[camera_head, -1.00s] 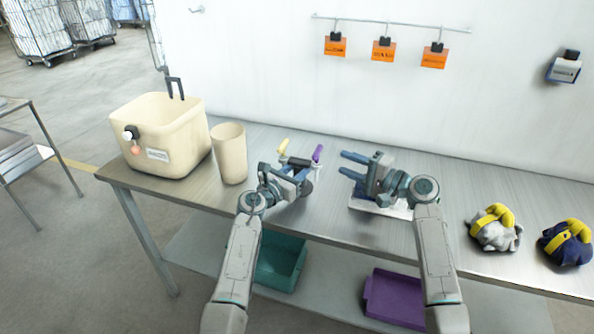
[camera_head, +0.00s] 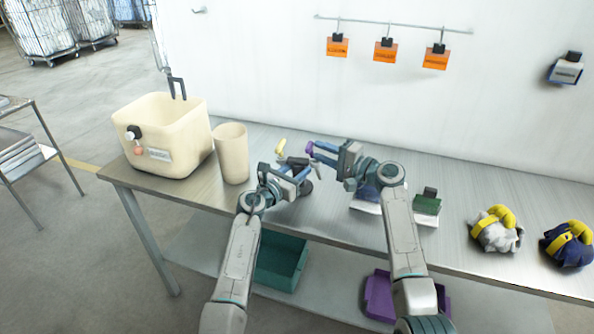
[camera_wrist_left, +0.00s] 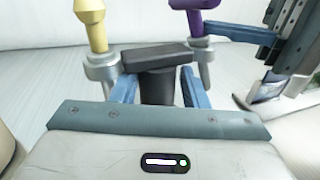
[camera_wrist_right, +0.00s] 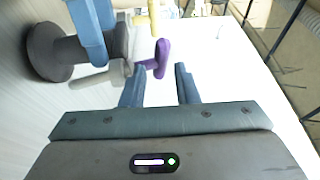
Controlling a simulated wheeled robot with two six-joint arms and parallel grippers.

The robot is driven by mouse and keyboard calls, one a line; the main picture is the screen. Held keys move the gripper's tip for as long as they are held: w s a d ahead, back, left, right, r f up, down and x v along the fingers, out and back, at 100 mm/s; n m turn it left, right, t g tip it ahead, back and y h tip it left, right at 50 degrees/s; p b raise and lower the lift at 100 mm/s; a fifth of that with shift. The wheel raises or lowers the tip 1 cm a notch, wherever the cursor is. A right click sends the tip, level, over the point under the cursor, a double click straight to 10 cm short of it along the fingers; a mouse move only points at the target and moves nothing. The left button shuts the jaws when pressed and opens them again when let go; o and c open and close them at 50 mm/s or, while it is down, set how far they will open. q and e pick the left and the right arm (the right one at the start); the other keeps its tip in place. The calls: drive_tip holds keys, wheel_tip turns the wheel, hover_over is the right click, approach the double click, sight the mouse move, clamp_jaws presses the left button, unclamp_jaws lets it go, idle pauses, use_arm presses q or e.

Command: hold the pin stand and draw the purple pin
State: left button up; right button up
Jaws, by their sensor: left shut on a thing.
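The pin stand has a dark column (camera_wrist_left: 158,88), a crossbar and a round base that shows in the right wrist view (camera_wrist_right: 48,52). A yellow pin (camera_wrist_left: 90,22) stands in its left holder and a purple pin (camera_wrist_left: 196,18) in its right one. The purple pin also shows in the head view (camera_head: 309,147). My left gripper (camera_head: 293,178) is shut on the stand's column below the crossbar. My right gripper (camera_wrist_right: 157,82) is open, its fingertips close to the purple pin's handle (camera_wrist_right: 160,58). I cannot tell whether they touch it.
A cream bin (camera_head: 165,140) and cream cup (camera_head: 232,155) stand on the left of the steel table. A green-clipped block (camera_head: 427,206) and two glove bundles (camera_head: 496,230) (camera_head: 567,245) lie right. Orange tags (camera_head: 385,51) hang on the wall.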

drive_tip(key=shift+s+a+f, duration=0.1)
drive_tip(key=shift+a+f, duration=0.25)
drive_tip(key=shift+a, duration=0.05)
clamp_jaws()
drive_tip(key=shift+c, duration=1.7)
unclamp_jaws()
drive_tip(key=shift+s+d, duration=0.1)
drive_tip(key=shift+d+f, duration=0.1)
drive_tip(key=v, duration=1.2)
drive_tip(key=shift+r, duration=0.45)
drive_tip(key=shift+d, duration=0.15)
